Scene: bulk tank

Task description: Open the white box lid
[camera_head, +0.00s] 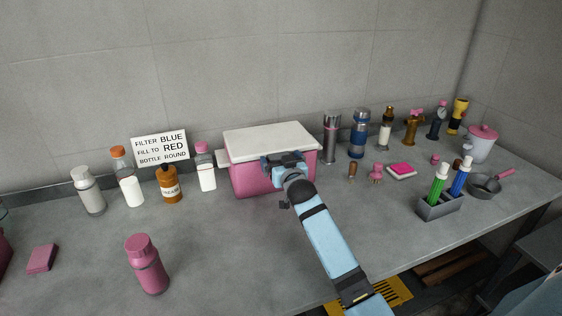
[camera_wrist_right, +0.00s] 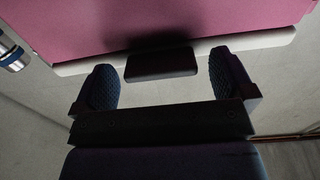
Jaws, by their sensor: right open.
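The white box lid (camera_head: 268,138) lies flat and shut on a pink box (camera_head: 246,180) at the middle back of the counter. My right gripper (camera_head: 284,159) is at the front edge of the lid and hides part of the box front. In the right wrist view the fingers of my right gripper (camera_wrist_right: 162,80) are open, one on each side of a dark tab (camera_wrist_right: 160,64) at the white lid rim (camera_wrist_right: 270,41). I cannot tell whether the fingers touch it. The pink box wall (camera_wrist_right: 150,20) fills the top there. My left gripper is not in view.
Bottles, including a brown one (camera_head: 171,185), and a sign (camera_head: 160,147) stand left of the box. A steel flask (camera_head: 331,138) stands close on its right. A pink bottle (camera_head: 147,264) stands at the front left. The counter's front middle (camera_head: 220,270) is clear.

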